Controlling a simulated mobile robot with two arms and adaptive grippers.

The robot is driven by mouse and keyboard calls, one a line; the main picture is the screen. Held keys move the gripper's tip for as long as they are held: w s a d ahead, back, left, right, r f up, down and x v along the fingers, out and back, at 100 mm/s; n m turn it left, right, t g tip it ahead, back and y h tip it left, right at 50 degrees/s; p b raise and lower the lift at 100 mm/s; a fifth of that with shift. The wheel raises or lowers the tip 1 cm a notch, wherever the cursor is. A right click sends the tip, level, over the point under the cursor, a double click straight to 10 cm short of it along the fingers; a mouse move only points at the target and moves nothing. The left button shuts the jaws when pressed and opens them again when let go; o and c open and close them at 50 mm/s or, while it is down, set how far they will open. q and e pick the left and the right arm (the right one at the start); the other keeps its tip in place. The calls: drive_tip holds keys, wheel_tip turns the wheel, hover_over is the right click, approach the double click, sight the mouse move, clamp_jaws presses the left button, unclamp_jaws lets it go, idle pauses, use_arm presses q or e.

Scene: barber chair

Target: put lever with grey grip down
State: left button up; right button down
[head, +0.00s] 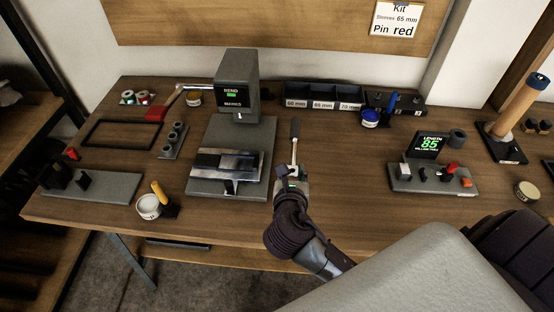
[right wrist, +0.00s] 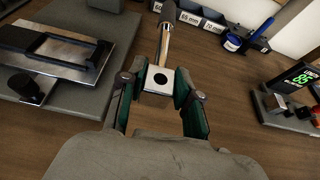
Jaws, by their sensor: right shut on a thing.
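The lever with the grey grip (head: 294,145) is a thin metal bar with a dark grey grip at its far end and a square, holed block at its near end. My right gripper (head: 291,180) is shut on the near end, and the grip points away toward the back of the bench. In the right wrist view the holed block (right wrist: 158,80) sits between my two green-padded fingers (right wrist: 160,88). The lever is over the bench just right of the grey press base; I cannot tell whether it touches the wood. My left gripper is not in view.
The grey press (head: 236,85) with a screen stands on the left. Labelled bins (head: 322,97) and a blue pot (head: 370,119) stand at the back. The length gauge (head: 433,180) is right; bare wood (head: 345,165) lies between.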

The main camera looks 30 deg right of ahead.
drive_tip(key=w+f, duration=0.1)
drive_tip(key=w, duration=0.1)
drive_tip(key=w+d+f, duration=0.1)
drive_tip(key=w+f, duration=0.1)
drive_tip(key=w, duration=0.1)
drive_tip(key=w+d+f, duration=0.1)
drive_tip(key=w+f, duration=0.1)
drive_tip(key=w, duration=0.1)
drive_tip(key=shift+w+d, duration=0.15)
drive_tip(key=shift+d, duration=0.05)
drive_tip(key=shift+f+b, duration=0.4)
drive_tip(key=shift+f, duration=1.65)
drive_tip(key=c, duration=1.1)
unclamp_jaws()
drive_tip(key=shift+f, duration=0.15)
